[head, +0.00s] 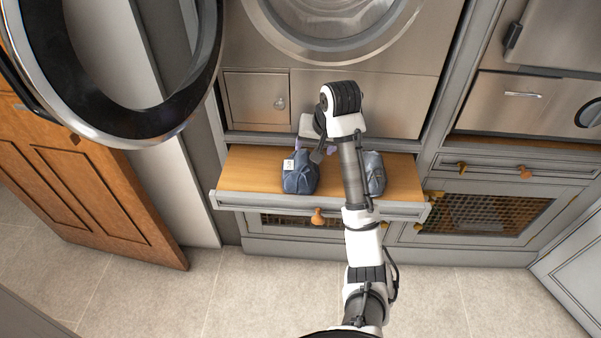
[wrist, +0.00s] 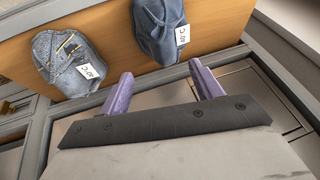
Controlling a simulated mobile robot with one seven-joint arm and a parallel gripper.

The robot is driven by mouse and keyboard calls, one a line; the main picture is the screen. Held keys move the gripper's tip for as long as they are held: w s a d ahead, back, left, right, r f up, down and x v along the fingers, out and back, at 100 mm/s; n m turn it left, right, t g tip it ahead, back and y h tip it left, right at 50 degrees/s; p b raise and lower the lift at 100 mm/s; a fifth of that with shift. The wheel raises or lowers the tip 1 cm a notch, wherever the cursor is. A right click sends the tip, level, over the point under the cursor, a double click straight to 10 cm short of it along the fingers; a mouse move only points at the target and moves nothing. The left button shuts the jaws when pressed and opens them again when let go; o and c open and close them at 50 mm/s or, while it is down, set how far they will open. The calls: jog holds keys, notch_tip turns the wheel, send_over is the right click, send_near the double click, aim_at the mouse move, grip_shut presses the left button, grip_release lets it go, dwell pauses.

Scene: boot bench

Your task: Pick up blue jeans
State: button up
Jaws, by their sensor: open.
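Two bundled blue denim items lie apart in the open wooden drawer. The darker blue one (head: 299,172) is at the left in the head view, with a white tag; it appears at the upper right in the wrist view (wrist: 158,28). The lighter denim one (head: 375,173) is at the right, partly behind my arm; it appears at the left in the wrist view (wrist: 68,62), also tagged. I cannot tell which one the task means. My gripper (wrist: 161,72) is open and empty, its purple fingers near the darker item. In the head view it (head: 316,150) is partly hidden.
The drawer (head: 240,170) is pulled out below a steel washer (head: 330,25) with its round door (head: 195,100) swung open at left. A brown wooden door (head: 100,190) stands at left. Lattice cabinets (head: 475,213) are at right. The tiled floor (head: 260,300) in front is clear.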

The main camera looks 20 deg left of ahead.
aim_at(305, 159)
jog(key=x, duration=0.5)
jog(key=shift+a+p+x, duration=0.15)
jog(key=shift+p+x, duration=0.35)
jog(key=shift+x, duration=0.85)
jog(key=shift+a+p+x, duration=0.15)
jog(key=shift+p+x, duration=0.35)
jog(key=shift+x, duration=0.85)
jog(key=shift+s, duration=0.15)
jog(key=c, duration=1.3)
jog(key=shift+r, duration=0.15)
grip_shut()
